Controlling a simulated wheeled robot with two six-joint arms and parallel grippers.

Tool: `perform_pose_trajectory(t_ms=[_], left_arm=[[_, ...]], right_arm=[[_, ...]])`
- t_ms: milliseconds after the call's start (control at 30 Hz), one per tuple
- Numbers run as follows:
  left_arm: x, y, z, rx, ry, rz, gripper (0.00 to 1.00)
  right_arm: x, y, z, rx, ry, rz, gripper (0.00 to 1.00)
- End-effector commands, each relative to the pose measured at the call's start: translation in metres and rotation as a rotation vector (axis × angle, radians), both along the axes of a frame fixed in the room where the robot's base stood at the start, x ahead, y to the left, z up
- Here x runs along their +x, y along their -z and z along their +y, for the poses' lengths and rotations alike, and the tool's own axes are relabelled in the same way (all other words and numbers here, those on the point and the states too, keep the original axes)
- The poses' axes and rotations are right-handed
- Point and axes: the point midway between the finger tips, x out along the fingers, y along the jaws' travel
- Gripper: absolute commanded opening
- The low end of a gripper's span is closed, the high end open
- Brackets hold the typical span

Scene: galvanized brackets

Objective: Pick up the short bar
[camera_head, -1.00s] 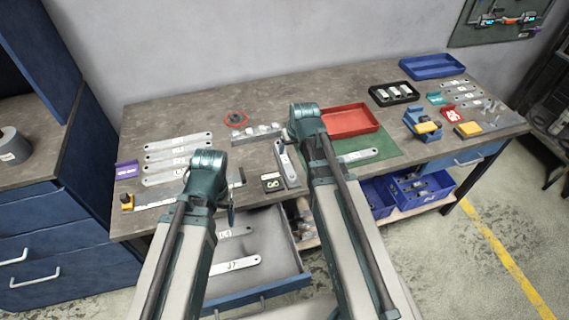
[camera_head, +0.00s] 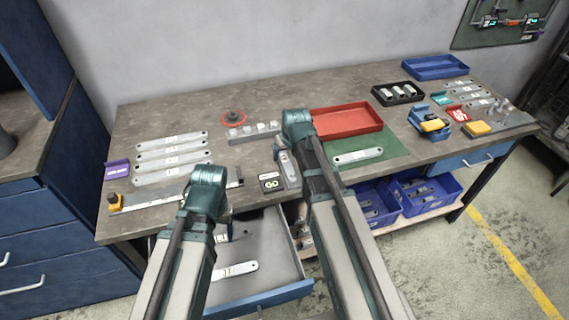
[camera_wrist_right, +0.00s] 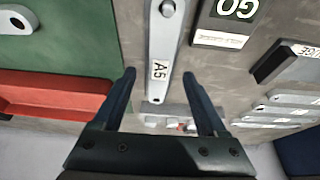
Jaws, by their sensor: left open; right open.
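Several pale galvanized bars lie about, and no label names the short one. A bar marked A5 (camera_wrist_right: 160,60) lies on the bench below my right gripper (camera_wrist_right: 159,78), whose fingers are apart, one to each side of the bar in the picture. In the head view the same bar (camera_head: 288,168) is partly hidden by my right arm. Another bar (camera_head: 358,156) lies on the green mat (camera_head: 395,148), and longer-looking bars (camera_head: 172,157) lie in a row at the left. My left gripper (camera_head: 222,230) is over the open drawer's back left, its fingers mostly hidden.
The open drawer (camera_head: 290,291) holds a marked bar (camera_head: 234,270). A red tray (camera_head: 347,119) stands behind the mat. A GO block (camera_head: 270,184) lies beside the A5 bar. A grey rack (camera_head: 240,138) with small parts is behind. Bare bench shows at back left.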

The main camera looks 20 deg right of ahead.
Motion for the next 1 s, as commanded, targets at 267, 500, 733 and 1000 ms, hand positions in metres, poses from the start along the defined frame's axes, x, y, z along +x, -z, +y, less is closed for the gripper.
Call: perform_pose_trajectory(t_ms=[267, 500, 733, 1000], left_arm=[[0.0, 0.024, 0.0, 0.0, 0.0, 0.0, 0.74], [0.0, 0.023, 0.0, 0.0, 0.0, 0.0, 0.74], [0.0, 0.023, 0.0, 0.0, 0.0, 0.0, 0.74], [0.0, 0.023, 0.0, 0.0, 0.0, 0.0, 0.74]], right_arm=[[0.01, 0.024, 0.001, 0.001, 0.0, -0.001, 0.75], [0.01, 0.023, 0.001, 0.001, 0.0, -0.001, 0.62], [0.01, 0.023, 0.001, 0.001, 0.0, -0.001, 0.21], [0.01, 0.023, 0.001, 0.001, -0.001, -0.001, 0.0]])
